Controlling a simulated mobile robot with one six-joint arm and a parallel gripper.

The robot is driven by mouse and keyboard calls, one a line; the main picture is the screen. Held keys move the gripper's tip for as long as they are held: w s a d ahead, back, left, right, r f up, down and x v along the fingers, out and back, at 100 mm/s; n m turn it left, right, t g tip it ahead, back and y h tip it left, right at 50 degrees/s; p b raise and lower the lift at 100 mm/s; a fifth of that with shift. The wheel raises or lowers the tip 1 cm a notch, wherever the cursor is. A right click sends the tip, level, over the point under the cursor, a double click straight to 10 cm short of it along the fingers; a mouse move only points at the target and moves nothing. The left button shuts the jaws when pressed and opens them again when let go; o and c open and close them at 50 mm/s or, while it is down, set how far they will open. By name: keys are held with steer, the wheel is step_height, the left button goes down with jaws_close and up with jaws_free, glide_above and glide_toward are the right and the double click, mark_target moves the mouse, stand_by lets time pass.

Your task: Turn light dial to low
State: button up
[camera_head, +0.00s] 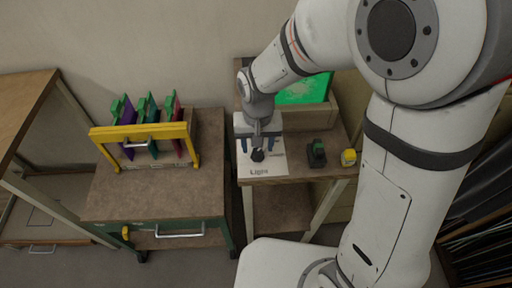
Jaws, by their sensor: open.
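The light dial (258,156) is a small dark knob on a white panel (278,167) marked "Light", on the brown table at the centre. My gripper (258,147) is right over the dial, pointing down, with its fingers apart. The gripper partly covers the dial and the back of the panel. I cannot tell if the fingers touch the dial, and its setting is too small to read.
A green screen (304,90) stands behind the panel. A dark green object (316,153) and a yellow object (348,157) sit to the right. On the left, a cabinet (150,199) bears a yellow rack (140,131) with coloured panels.

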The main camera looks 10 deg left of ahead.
mark_target(260, 152)
step_height(260, 152, up, 6)
steer(key=shift+s+f, duration=0.1)
steer(key=shift+f, duration=0.05)
stand_by(0.5)
steer(key=shift+d, duration=0.35)
steer(key=s+d+r+m+t, duration=0.1)
steer(key=s+d+r, duration=0.1)
steer(key=d, duration=0.5)
steer(key=s+d+r+m+t, duration=0.1)
steer(key=s+d+r, duration=0.2)
steer(key=d, duration=0.4)
steer(key=s+d+r, duration=0.2)
steer(key=d, duration=0.5)
steer(key=shift+s+d+r+m+t, duration=0.25)
steer(key=shift+s+d+m+t, duration=0.05)
steer(key=shift+d+m+t, duration=0.1)
steer(key=shift+a, duration=0.1)
